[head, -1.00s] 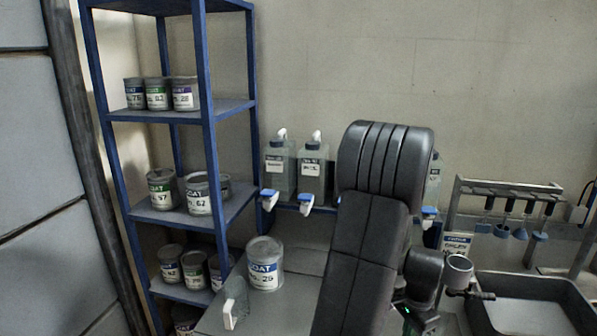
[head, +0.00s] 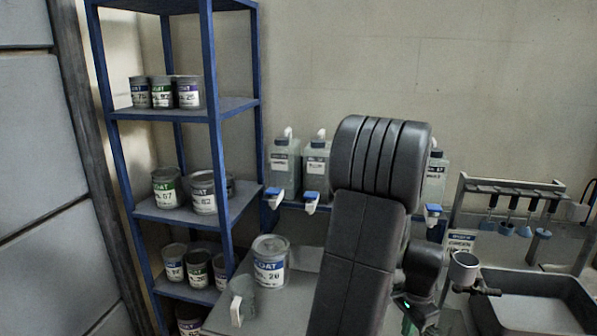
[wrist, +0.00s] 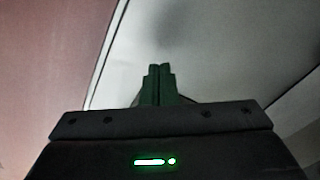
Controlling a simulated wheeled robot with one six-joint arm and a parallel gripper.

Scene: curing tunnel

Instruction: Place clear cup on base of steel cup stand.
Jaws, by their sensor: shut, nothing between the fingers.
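The clear cup (head: 241,300), a see-through jug with a pale handle, stands on the grey bench at the lower middle of the head view, in front of a paint can. The steel cup (head: 464,268) of the stand shows right of my arm, held by a dark clamp. The stand's base is not clearly visible. My gripper is shut and empty; its green fingertips (wrist: 157,84) meet in the wrist view over a plain pale surface. In the head view my arm hides most of my gripper, which is low, right of the clear cup.
A paint can (head: 270,262) stands close behind the clear cup. A blue shelf (head: 217,150) with several cans stands at left. Bottles with blue taps (head: 285,165) line the wall. A grey tray (head: 535,300) and a rack of hanging tools (head: 510,190) are at right.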

